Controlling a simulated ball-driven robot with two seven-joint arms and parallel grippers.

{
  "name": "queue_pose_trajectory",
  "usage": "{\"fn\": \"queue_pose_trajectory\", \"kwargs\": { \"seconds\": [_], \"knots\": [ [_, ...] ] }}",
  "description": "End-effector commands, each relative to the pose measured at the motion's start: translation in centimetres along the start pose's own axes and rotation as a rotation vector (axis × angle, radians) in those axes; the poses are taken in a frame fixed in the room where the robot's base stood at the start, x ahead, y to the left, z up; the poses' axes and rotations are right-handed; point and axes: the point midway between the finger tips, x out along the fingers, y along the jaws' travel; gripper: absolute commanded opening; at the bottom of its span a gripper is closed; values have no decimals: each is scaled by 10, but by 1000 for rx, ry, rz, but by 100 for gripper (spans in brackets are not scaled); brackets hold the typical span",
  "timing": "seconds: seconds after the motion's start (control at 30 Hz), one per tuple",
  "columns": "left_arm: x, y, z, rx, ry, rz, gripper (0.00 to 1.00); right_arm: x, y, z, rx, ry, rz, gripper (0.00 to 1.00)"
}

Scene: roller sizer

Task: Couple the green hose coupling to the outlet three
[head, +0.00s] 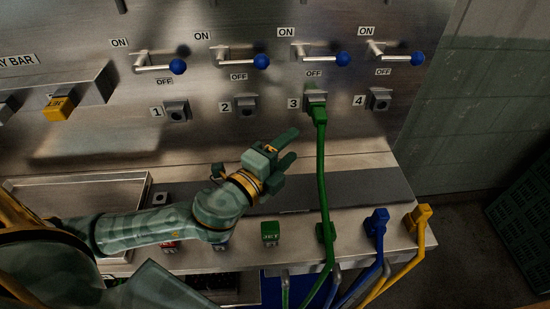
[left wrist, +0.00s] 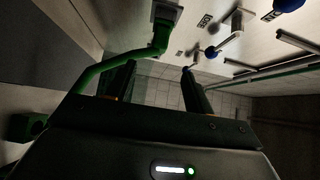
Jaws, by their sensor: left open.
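The green hose coupling (head: 319,116) sits at the square outlet three (head: 316,97) on the steel panel, with its green hose (head: 323,180) hanging down to the ledge. In the left wrist view the coupling (left wrist: 162,35) meets the outlet (left wrist: 167,10) at the top; I cannot tell whether it is fully seated. My left gripper (head: 292,145) is open and empty, just left of and below the coupling, its fingers pointing toward the hose side. The gripper's fingers (left wrist: 158,85) also show in the left wrist view, apart from the coupling. My right gripper is out of view.
Outlets one (head: 177,111), two (head: 246,106) and four (head: 379,99) are empty. Levers with blue knobs (head: 343,59) stick out above. A blue coupling (head: 377,220) and a yellow coupling (head: 419,216) stand on the ledge at right. A steel tray (head: 140,180) lies at left.

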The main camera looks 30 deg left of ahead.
Motion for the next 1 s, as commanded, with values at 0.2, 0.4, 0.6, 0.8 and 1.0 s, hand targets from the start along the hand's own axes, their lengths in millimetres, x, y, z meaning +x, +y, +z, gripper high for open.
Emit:
{"fn": "queue_pose_trajectory", "kwargs": {
  "seconds": [0.2, 0.4, 0.6, 0.8, 1.0],
  "knots": [
    [-34, 2, 0, 0, 0, 2, 52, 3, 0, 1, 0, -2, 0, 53],
    [-41, 0, 0, 0, 0, 0, 52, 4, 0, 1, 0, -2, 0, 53],
    [-41, 0, 0, 0, 0, -1, 52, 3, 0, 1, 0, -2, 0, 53],
    [-41, 0, 0, 0, 0, -1, 52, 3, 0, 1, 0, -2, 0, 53],
    [-41, 0, 0, -1, 1, 0, 52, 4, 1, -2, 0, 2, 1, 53]
  ]
}}
